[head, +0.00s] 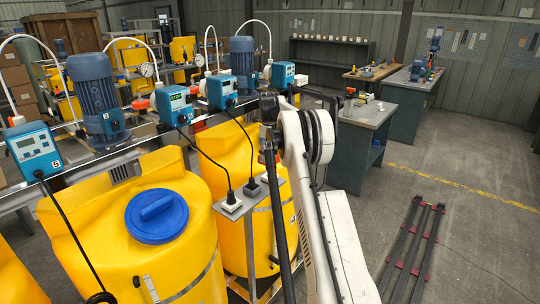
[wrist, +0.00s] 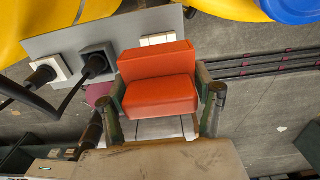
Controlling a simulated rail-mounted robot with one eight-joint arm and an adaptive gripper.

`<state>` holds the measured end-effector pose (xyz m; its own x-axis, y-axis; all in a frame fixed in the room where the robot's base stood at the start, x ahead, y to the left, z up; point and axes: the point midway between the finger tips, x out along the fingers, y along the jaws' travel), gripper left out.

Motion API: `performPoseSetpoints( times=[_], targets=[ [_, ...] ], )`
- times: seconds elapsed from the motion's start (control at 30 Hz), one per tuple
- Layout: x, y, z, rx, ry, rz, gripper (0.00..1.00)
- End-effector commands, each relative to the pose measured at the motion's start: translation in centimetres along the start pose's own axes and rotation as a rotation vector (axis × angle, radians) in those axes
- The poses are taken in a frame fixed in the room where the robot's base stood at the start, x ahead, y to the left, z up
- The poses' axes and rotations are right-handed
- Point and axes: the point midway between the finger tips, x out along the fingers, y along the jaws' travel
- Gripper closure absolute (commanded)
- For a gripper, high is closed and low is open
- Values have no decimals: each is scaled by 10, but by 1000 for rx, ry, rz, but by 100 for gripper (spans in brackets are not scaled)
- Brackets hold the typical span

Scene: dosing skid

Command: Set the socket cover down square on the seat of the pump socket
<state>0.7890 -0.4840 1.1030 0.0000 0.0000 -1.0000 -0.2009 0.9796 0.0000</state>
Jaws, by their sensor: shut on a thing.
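The socket cover, an orange-red block with a step in it (wrist: 158,85), sits between the two fingers of my gripper (wrist: 160,92) in the wrist view, with the fingers against its sides. A grey socket plate (wrist: 85,28) lies beyond it. The plate carries a white socket (wrist: 40,77) and a black socket (wrist: 104,52), each with a black plug in it. A further white fitting (wrist: 158,39) shows just past the cover's far edge, partly hidden by it. I cannot tell whether cover and plate touch. In the head view, my arm hides the cover and gripper; the plate (head: 229,212) shows.
Black cables (head: 215,160) run from the blue pumps (head: 175,105) down to the plugs. Yellow tanks (head: 140,240), one with a blue lid (head: 157,216), stand close to the plate. Dark rails (head: 412,250) lie on the open floor at right. A workbench (head: 365,115) stands behind.

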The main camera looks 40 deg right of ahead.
Motion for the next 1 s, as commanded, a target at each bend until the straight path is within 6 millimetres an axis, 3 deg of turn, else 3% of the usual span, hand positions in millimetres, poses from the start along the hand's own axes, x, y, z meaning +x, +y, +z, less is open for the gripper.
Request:
performPoseSetpoints(
  times=[0.27,1.0],
  targets=[
    [3,0,0,-1,0,1,63],
    [56,0,0,-2,0,1,63]
  ],
)
